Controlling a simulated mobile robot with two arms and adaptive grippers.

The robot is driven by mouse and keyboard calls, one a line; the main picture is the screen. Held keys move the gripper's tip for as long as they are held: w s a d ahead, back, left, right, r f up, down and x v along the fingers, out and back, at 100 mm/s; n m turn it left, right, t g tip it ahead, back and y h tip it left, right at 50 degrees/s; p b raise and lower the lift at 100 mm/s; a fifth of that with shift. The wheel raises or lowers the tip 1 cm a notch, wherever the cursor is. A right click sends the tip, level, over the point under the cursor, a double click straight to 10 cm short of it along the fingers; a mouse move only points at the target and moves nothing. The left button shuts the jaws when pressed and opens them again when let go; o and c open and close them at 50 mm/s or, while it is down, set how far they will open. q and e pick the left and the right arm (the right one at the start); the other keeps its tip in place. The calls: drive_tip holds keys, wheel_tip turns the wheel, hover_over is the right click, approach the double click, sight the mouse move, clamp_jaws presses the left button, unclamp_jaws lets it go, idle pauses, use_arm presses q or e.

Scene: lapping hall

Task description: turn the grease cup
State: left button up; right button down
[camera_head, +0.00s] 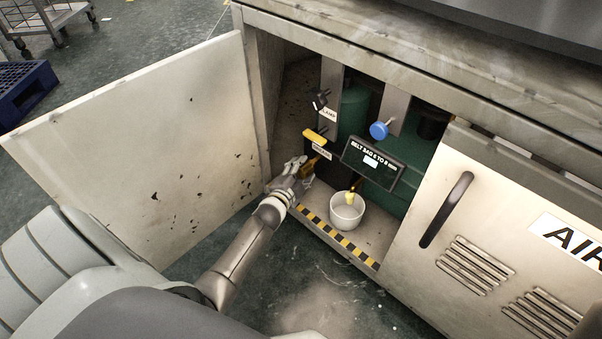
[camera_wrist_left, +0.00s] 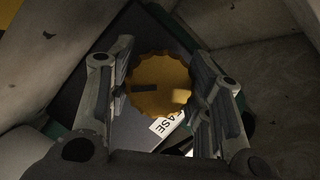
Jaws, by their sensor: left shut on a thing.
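The grease cup is a round, ridged yellow knob (camera_wrist_left: 160,84) with a dark mark on its face. In the left wrist view it sits between the two fingers of my left gripper (camera_wrist_left: 163,100), beside a white label ending in "ASE" (camera_wrist_left: 167,125). My left gripper is shut on it. In the head view my left gripper (camera_head: 296,173) reaches into the open cabinet, and the yellow grease cup (camera_head: 310,168) shows partly behind its fingers. My right gripper is not in view.
The open cabinet door (camera_head: 150,150) stands left of my arm. Inside are a yellow handle (camera_head: 315,136), a blue knob (camera_head: 379,130), a dark sign (camera_head: 372,163) and a white bucket (camera_head: 346,212) to the right. A closed door with a black handle (camera_head: 446,210) is further right.

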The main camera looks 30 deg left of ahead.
use_arm(q)
drive_tip(key=shift+d, duration=0.1)
idle(0.4)
drive_tip(key=o, duration=1)
drive_tip(key=v, duration=1.2)
